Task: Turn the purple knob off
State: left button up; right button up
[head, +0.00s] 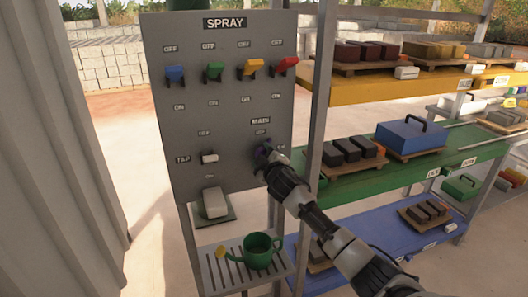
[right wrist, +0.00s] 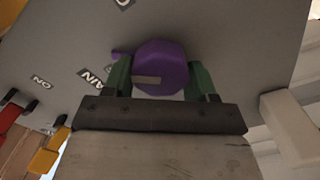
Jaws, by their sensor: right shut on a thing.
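The purple knob (right wrist: 162,66) sits on the grey spray panel, near the printed word MAIN. In the right wrist view its round face shows large between two green fingers. My right gripper (right wrist: 160,82) is shut on the knob, one finger on each side. In the head view my right gripper (head: 266,160) covers most of the knob at the lower right of the panel (head: 225,122). Only a little purple shows there. The knob's pointer direction is hard to tell. My left gripper is in neither view.
Blue (head: 175,74), green (head: 214,71), yellow (head: 252,67) and red (head: 286,66) levers line the panel's top. A white tap switch (head: 210,157) is lower left. A green watering can (head: 258,249) stands below. A metal post (head: 319,100) and loaded shelves stand close on the right.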

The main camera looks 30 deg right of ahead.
jog(key=n+p, duration=0.1)
jog(key=n, duration=0.2)
jog(key=shift+n, duration=0.3)
jog(key=shift+f+n+p, duration=0.25)
jog(key=shift+n+p, duration=0.35)
jog(key=shift+n, duration=1.1)
jog(key=o, duration=0.9)
jog(key=shift+s, duration=0.1)
jog(key=v, duration=1)
jog(key=shift+s, duration=0.3)
